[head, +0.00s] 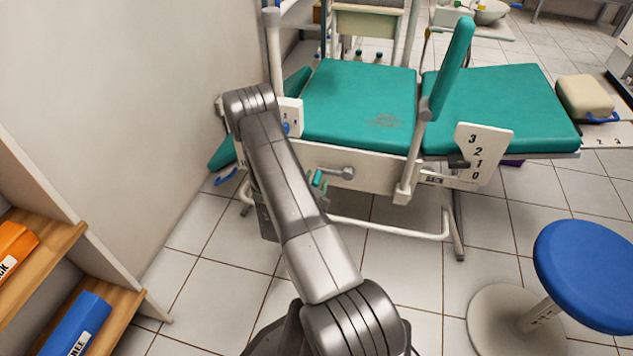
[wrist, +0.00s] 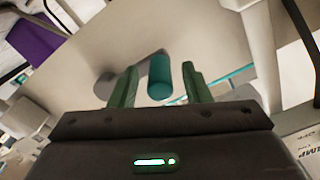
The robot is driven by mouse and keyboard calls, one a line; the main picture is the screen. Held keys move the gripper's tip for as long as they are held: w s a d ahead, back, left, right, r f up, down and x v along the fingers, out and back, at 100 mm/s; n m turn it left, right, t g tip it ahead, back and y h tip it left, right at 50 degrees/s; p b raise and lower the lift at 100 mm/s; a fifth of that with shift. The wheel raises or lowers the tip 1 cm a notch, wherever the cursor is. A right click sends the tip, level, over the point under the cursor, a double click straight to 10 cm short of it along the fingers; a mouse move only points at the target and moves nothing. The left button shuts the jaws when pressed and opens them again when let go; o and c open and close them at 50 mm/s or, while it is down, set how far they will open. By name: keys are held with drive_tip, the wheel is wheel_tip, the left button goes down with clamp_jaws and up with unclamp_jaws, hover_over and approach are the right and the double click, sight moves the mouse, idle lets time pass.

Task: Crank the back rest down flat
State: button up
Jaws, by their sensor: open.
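The treatment chair has teal cushions; its right section, which looks like the back rest (head: 500,105), lies nearly level. A white number plate (head: 490,148) marked 3 to 0 sits below it, with a dark pointer (head: 458,162) apparently near 1. The crank (head: 340,171) is on the chair's front side rail, its arm pointing left, with a teal handle (head: 317,178). My gripper (wrist: 160,70) is open. In the wrist view the teal handle (wrist: 159,80) stands between the green fingers, with gaps on both sides. My arm partly hides the gripper in the head view.
A blue stool (head: 585,270) stands at the lower right. A shelf with binders (head: 75,325) is at the left by the wall (head: 110,90). A white frame bar (head: 390,228) runs low under the chair.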

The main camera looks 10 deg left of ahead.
drive_tip(key=shift+w, duration=0.4)
drive_tip(key=shift+c, duration=0.4)
clamp_jaws()
drive_tip(key=shift+a, duration=0.1)
